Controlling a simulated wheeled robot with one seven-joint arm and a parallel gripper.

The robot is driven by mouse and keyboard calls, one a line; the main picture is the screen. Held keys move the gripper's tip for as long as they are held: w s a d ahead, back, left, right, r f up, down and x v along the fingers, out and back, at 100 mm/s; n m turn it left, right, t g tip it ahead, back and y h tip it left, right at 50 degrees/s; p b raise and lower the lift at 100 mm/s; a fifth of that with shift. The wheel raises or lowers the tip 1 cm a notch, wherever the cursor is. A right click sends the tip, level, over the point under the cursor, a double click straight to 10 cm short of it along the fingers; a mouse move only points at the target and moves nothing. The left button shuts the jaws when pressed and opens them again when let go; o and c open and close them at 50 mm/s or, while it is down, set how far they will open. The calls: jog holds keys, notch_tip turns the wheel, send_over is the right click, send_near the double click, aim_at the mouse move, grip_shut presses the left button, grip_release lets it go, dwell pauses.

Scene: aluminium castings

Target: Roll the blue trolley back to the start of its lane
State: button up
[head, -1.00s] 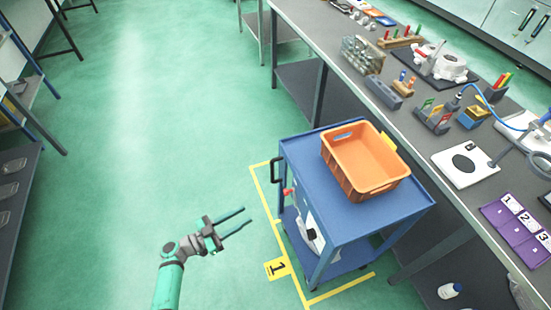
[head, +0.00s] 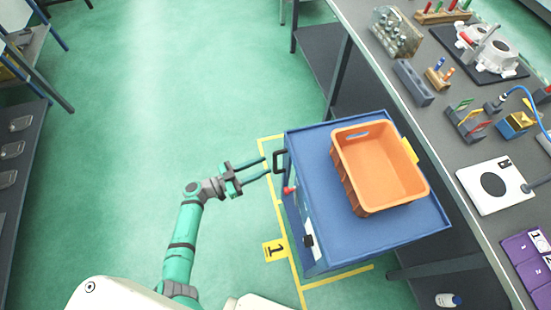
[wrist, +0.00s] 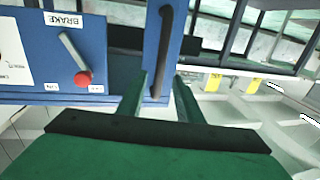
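The blue trolley (head: 317,245) stands beside the workbench, within yellow floor lines (head: 268,212) marked with a "1" tag (head: 275,250). An orange crate (head: 380,208) sits on its top. A black handle (head: 279,153) is on its left end; in the wrist view it is an upright bar (wrist: 166,45). A red brake knob (head: 290,189) is below it, seen in the wrist view (wrist: 82,79) under a BRAKE label, nearer the right of two unreadable small labels. My gripper (head: 268,168) is open and empty, its fingertips close to the handle; I cannot tell whether they straddle it.
The grey workbench (head: 462,160) with castings and tools runs along the trolley's right side. A bench leg (head: 341,80) stands behind the trolley. Shelving (head: 20,115) lines the far left. The green floor between is clear.

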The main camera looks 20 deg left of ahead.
aim_at(275, 161)
jog(key=x, duration=0.6)
grip_shut()
